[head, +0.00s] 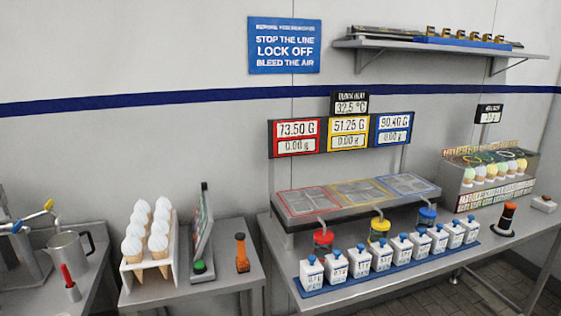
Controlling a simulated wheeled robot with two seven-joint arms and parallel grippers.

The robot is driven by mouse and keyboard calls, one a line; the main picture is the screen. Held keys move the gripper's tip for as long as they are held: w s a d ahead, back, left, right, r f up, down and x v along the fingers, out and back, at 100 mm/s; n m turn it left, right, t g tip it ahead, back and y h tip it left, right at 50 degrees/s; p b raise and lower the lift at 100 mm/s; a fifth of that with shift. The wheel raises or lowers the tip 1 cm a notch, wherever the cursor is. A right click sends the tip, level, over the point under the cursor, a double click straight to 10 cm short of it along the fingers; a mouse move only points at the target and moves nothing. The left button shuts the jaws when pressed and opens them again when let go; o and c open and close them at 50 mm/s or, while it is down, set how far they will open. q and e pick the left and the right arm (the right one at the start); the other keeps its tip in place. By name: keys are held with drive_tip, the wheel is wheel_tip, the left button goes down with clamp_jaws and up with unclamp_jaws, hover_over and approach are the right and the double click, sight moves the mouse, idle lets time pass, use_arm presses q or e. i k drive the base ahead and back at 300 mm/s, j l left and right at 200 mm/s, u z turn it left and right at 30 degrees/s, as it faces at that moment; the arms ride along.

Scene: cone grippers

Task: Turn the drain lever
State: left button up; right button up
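No part labelled as a drain lever can be made out. At the far left edge, a grey metal fixture (22,265) carries a lever-like arm with a yellow part (48,205) and a blue part (17,227); the frame cuts the fixture off, and I cannot tell whether this is the drain lever. Neither of my grippers shows in the head view.
White-topped cones fill a rack (172,262) near a green button (199,267).

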sight(48, 206)
drive_tip(key=i+u, duration=0.1)
drive_tip(key=u, duration=1)
